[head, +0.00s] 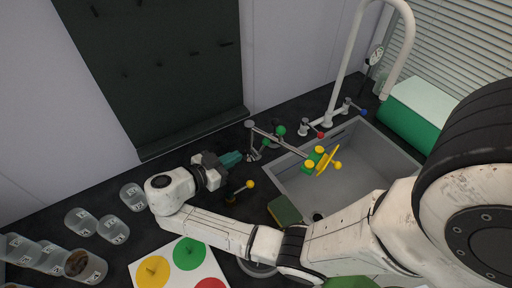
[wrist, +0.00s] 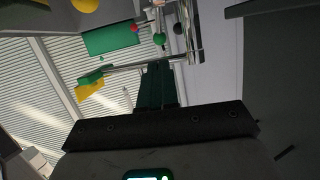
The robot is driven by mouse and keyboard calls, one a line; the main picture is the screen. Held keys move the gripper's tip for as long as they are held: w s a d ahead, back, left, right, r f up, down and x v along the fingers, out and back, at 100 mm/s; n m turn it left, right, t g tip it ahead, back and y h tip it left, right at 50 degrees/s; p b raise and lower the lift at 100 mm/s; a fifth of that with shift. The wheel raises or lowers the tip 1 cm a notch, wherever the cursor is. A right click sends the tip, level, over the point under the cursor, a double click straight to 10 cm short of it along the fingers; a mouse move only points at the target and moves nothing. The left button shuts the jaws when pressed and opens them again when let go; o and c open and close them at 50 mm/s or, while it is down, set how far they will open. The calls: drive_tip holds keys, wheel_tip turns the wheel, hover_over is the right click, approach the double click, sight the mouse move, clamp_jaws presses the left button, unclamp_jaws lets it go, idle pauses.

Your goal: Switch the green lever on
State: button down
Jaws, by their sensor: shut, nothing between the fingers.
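The green lever has a round green knob (head: 280,131). It stands by the metal fittings on the dark counter, left of the sink. A second, smaller green knob (head: 266,143) shows just below left of it. A green knob (wrist: 159,38) also shows in the wrist view beyond my fingertips; I cannot tell which of the two it is. My gripper (head: 233,158) is shut and empty, a little left of the green knobs and apart from them. Its dark green fingers (wrist: 157,85) point toward the metal fittings in the wrist view.
A yellow-knobbed lever (head: 250,184) stands just below my gripper. A metal bar (head: 280,143) reaches over the sink (head: 378,165) toward yellow-green pieces (head: 314,160). Red (head: 321,134) and blue (head: 363,112) knobs stand behind the sink. Clear jars (head: 113,229) stand at left.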

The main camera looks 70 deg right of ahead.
sight(264, 143)
drive_tip(key=b+x, duration=0.4)
drive_tip(key=x, duration=0.3)
drive_tip(key=shift+s+d+b, duration=0.2)
drive_tip(key=shift+d+b, duration=0.05)
drive_tip(key=shift+b, duration=0.1)
drive_tip(key=shift+x, duration=0.95)
drive_tip(key=shift+d+f, duration=0.1)
drive_tip(key=shift+d, duration=0.05)
